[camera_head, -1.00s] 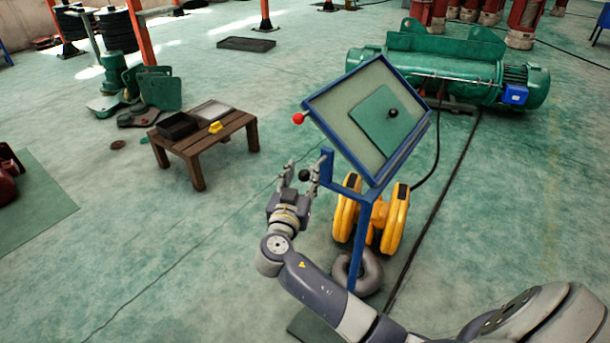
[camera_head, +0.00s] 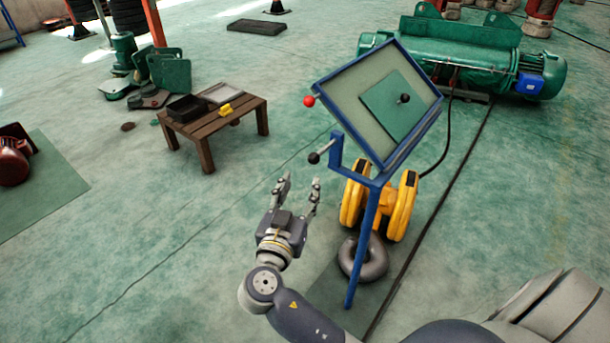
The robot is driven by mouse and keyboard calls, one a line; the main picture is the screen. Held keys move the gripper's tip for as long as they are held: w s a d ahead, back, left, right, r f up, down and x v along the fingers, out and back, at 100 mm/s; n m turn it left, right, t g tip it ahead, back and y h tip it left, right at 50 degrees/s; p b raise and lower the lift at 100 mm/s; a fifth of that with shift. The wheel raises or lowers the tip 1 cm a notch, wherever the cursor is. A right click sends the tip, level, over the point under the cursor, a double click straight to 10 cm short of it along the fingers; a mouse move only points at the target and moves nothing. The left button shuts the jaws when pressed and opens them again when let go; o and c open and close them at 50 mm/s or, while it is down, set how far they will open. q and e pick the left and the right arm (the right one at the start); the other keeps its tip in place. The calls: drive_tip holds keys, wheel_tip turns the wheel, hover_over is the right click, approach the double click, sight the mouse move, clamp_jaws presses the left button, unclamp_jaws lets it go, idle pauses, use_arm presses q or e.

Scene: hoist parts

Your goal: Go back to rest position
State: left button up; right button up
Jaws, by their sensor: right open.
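My right gripper (camera_head: 298,190) is open and empty, fingers pointing up and away over the green floor. It is left of and apart from the blue stand (camera_head: 366,240), which carries a tilted blue-framed tray (camera_head: 347,115) with a green plate (camera_head: 388,112) and black knob on it. A black-ball handle (camera_head: 315,158) sticks out from the stand's bracket, just beyond the fingertips, not touched by them. A red-ball knob (camera_head: 309,101) is on the tray's left side. My left gripper is not in view.
A low wooden table (camera_head: 212,124) with a black bin (camera_head: 187,108) and a yellow piece (camera_head: 225,110) stands at left. A yellow wheeled part (camera_head: 400,210) and a grey ring (camera_head: 362,258) are by the stand. A green hoist (camera_head: 450,65) lies behind. Floor at left front is clear.

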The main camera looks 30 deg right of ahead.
drive_tip(key=shift+s+a, duration=0.35)
drive_tip(key=shift+f, duration=0.1)
wheel_tip(320, 180, down, 23)
drive_tip(key=a+n+g+y, duration=0.2)
drive_tip(key=a+n+y, duration=0.1)
drive_tip(key=n+y, duration=0.4)
drive_tip(key=s+f+n+g+y+p, duration=0.15)
drive_tip(key=s+f, duration=0.25)
drive_tip(key=f, duration=0.4)
drive_tip(key=s+f+n+g+y, duration=0.1)
drive_tip(key=s+f+n+g, duration=0.15)
drive_tip(key=s+f, duration=0.45)
drive_tip(key=s+f+g+y, duration=0.1)
drive_tip(key=s+f+g, duration=0.1)
drive_tip(key=s+f, duration=0.4)
drive_tip(key=s+d+f+g+y+p, duration=0.1)
drive_tip(key=s+f, duration=0.6)
drive_tip(key=s, duration=0.8)
drive_tip(key=s+d+f+g+y, duration=0.1)
drive_tip(key=s+f+g, duration=0.1)
drive_tip(key=s+f, duration=0.4)
drive_tip(key=s, duration=0.4)
drive_tip(key=shift+s+f+g, duration=0.2)
drive_tip(key=shift+g, duration=0.2)
